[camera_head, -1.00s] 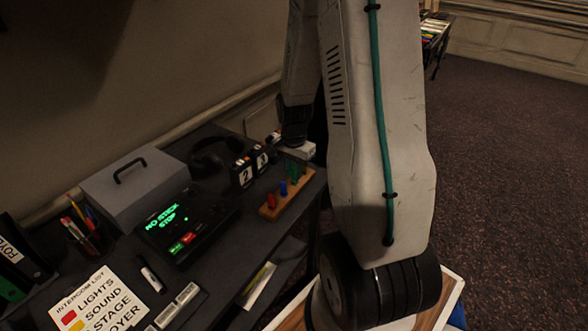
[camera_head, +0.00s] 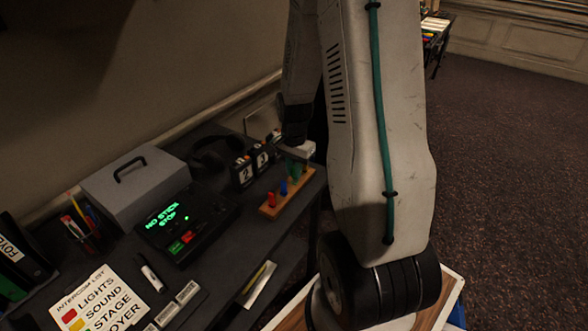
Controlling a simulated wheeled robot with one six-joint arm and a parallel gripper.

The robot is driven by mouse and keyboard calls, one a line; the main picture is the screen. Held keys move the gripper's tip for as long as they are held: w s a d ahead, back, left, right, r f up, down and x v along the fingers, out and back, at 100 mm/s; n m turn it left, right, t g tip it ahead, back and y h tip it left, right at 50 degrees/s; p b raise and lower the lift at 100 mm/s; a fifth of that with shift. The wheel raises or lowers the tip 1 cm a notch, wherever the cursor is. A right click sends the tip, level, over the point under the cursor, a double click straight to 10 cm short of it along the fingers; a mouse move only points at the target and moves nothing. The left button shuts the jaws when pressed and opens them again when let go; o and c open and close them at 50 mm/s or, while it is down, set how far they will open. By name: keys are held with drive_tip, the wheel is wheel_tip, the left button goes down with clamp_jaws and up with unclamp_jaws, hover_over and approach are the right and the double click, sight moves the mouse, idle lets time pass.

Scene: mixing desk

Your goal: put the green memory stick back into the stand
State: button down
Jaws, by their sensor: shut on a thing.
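The wooden stand (camera_head: 288,202) lies near the right edge of the desk. A red stick (camera_head: 271,199) and a blue stick (camera_head: 284,187) stand upright in it. The green memory stick (camera_head: 295,169) is at the stand's far end, under my gripper (camera_head: 297,160). My gripper points down and is shut on the green stick. The stick's lower end is small and dark, so I cannot tell whether it is in a slot or just above the stand. My own arm covers the area to the right of the gripper.
A black device (camera_head: 187,224) with a lit green "NO STICK STOP" display stands left of the stand. The desk between device and stand is clear.

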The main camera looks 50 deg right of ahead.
drive_tip(key=shift+f, duration=0.45)
idle(0.4)
drive_tip(key=c, duration=1.3)
unclamp_jaws()
wheel_tip(320, 180, up, 8)
drive_tip(key=shift+f, duration=0.15)
